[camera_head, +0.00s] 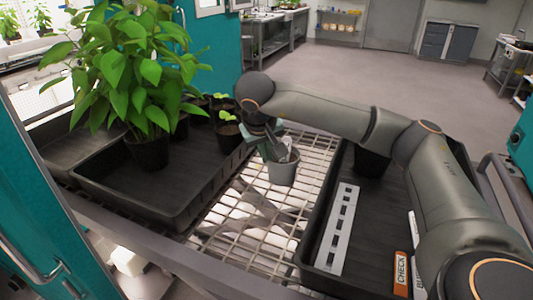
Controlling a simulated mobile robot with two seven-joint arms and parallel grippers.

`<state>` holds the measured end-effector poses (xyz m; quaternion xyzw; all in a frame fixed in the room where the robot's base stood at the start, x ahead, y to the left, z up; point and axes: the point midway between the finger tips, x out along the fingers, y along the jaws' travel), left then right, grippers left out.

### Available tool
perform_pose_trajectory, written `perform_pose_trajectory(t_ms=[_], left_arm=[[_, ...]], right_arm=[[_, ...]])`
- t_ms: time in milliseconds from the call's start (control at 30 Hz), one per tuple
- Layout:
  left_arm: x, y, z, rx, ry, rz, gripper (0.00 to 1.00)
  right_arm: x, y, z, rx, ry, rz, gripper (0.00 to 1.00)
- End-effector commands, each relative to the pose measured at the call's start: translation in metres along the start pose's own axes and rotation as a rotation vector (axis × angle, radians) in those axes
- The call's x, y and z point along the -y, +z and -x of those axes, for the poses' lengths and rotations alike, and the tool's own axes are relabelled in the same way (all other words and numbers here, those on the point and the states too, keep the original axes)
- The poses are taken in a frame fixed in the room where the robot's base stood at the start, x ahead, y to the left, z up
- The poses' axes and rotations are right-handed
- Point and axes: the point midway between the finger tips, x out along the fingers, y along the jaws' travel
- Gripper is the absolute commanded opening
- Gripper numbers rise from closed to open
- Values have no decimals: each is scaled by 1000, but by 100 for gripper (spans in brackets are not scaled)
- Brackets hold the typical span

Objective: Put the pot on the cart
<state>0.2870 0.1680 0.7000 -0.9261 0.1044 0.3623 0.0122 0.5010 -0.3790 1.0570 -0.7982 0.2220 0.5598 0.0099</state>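A small grey pot (282,172) is over the wire rack (245,217), between two black trays. I cannot tell whether it rests on the wires or hangs just above them. My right gripper (283,150) points down at the pot's top, its tips at or inside the rim. The forearm and wrist hide part of it, so its grip is unclear. A large leafy plant in a black pot (149,153) stands in the left black tray (190,212). A small seedling pot (228,134) stands near that tray's far right corner. My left gripper is out of view.
The right black tray (318,262) holds a slotted white strip (339,228), a dark pot (372,164) partly under my arm, and an orange CHECK label (401,266). Teal chamber walls (40,200) flank the left side. Open floor (320,72) lies beyond.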

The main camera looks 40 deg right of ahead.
Motion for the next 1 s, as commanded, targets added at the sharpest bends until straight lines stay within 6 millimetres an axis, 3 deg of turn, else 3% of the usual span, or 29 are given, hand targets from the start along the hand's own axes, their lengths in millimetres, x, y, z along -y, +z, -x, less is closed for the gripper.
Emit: perform_pose_trajectory(t_ms=[67, 333, 700, 867, 1000], left_arm=[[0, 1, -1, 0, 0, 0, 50], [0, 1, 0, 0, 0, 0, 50], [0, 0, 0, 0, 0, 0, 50], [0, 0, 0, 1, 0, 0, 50], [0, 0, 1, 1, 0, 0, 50]], right_arm=[[0, 1, -2, -1, 0, -1, 0], [0, 1, -2, 0, 0, 0, 32], [0, -1, 6, -1, -1, 0, 33], [0, -2, 34, -5, -2, 0, 33], [0, -1, 67, -5, -3, 1, 33]])
